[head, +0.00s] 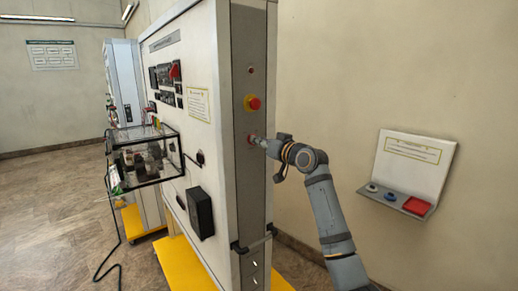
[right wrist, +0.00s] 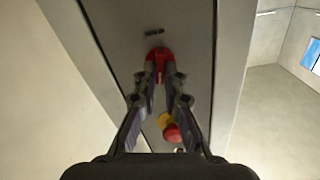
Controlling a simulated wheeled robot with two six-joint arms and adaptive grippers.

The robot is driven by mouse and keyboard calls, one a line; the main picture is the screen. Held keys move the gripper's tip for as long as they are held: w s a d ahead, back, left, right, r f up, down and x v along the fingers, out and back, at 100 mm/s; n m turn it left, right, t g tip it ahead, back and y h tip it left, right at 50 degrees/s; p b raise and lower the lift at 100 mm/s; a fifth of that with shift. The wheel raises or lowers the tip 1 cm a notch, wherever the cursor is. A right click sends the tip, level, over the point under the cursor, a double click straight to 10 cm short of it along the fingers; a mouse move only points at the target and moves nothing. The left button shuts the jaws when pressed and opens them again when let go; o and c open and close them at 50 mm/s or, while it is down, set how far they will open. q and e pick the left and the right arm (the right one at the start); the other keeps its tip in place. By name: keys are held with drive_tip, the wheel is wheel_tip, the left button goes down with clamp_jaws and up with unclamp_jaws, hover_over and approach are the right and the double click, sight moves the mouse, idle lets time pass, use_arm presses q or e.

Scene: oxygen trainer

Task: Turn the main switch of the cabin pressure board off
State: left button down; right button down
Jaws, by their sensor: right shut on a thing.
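The cabin pressure board (head: 222,60) is a tall white cabinet with a narrow grey side panel (head: 250,185). On that panel is a red rotary switch (head: 250,138), largely covered by my gripper in the head view. In the right wrist view the red switch (right wrist: 158,53) shows at the fingertips, its handle between them. My right gripper (head: 259,142) is shut on this handle; in the wrist view its fingers (right wrist: 160,84) reach it from both sides. I cannot read the switch's position. My left gripper is in neither view.
A red emergency button on a yellow base (head: 253,103) sits just above the switch. A wall console with buttons (head: 410,175) is at the right. A glass-sided box (head: 145,160) juts from the board's front. Yellow feet (head: 185,265) stand on the floor.

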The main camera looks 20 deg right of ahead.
drive_tip(key=shift+s+a+n+b, duration=0.15)
drive_tip(key=shift+n+b, duration=1.2)
drive_tip(key=shift+n, duration=1.5)
drive_tip(key=shift+w+a+n+b, duration=0.1)
drive_tip(key=shift+n+b, duration=1.25)
drive_tip(key=shift+n, duration=1.5)
drive_tip(key=c, duration=1.4)
unclamp_jaws()
drive_tip(key=shift+c, duration=0.2)
